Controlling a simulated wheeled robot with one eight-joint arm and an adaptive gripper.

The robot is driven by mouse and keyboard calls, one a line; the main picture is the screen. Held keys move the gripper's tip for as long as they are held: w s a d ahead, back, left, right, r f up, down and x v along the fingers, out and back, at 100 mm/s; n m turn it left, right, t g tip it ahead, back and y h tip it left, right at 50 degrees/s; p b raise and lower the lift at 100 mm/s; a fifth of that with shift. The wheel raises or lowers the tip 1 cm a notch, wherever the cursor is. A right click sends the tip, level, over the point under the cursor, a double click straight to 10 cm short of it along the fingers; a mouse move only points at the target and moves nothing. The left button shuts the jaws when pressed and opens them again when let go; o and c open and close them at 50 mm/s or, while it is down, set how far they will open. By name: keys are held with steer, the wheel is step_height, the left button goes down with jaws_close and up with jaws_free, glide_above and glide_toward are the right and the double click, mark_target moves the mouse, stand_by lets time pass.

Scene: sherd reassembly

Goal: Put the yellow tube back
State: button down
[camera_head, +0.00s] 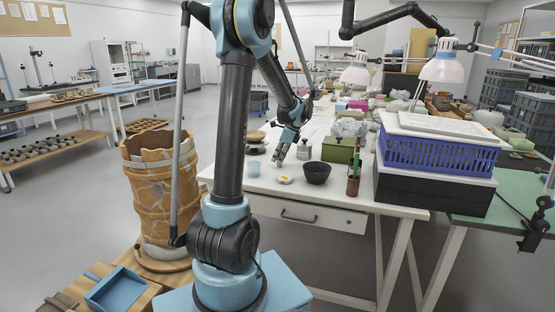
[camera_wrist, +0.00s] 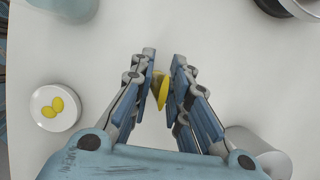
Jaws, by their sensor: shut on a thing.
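A small yellow object (camera_wrist: 162,91), which I take to be the yellow tube, is pinched between the fingertips of my gripper (camera_wrist: 164,78) in the wrist view. Only part of it shows between the blue pads, so its full shape is hidden. In the head view my gripper (camera_head: 281,160) hangs over the white table, near its front edge; the held object cannot be made out there. A small white dish (camera_wrist: 66,122) with two yellow pieces (camera_wrist: 53,107) lies to the left of my gripper in the wrist view. The dish (camera_head: 286,181) also shows in the head view.
A brown holder with sticks (camera_head: 353,184) and a blue crate (camera_head: 437,153) are to the right. Bare tabletop surrounds the dish.

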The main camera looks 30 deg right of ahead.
steer(key=c, duration=1.5)
jaws_free()
steer(key=shift+f, duration=0.1)
steer(key=shift+c, duration=0.2)
steer(key=v, duration=1.2)
steer(key=s+a+n+g+h, duration=0.15)
steer(key=a+n, duration=0.45)
steer(key=a, duration=0.8)
steer(key=s+a+n+y, duration=0.15)
steer(key=a+n, duration=0.45)
steer(key=a, duration=0.8)
steer(key=s+a+f+n+h, duration=0.2)
steer(key=s+a+f+n, duration=1.1)
steer(key=s+a+n, duration=0.3)
steer(key=shift+s+f+h, duration=0.35)
steer(key=shift+s+h, duration=0.05)
steer(key=shift+s, duration=0.1)
